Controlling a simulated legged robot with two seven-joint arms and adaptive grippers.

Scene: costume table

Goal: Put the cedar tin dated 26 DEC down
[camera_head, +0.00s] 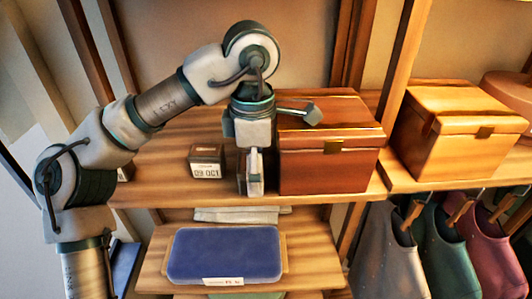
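My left gripper (254,178) points down over the upper shelf, close to the left side of the reddish-brown wooden chest. I can read 26 DEC on no tin. A small dark tin (206,155) with a white label reading 09 OCT stands on the shelf, left of the gripper. Another small dark object with a pale label shows partly behind my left arm, its date hidden. My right gripper is not in view.
The reddish-brown chest (330,158) stands right of the gripper; a lighter wooden chest (450,140) is farther right. A blue lidded box (225,252) and folded pale cloth (238,214) lie on the lower shelf. Clothes (450,245) hang at lower right. Wooden posts divide the shelving.

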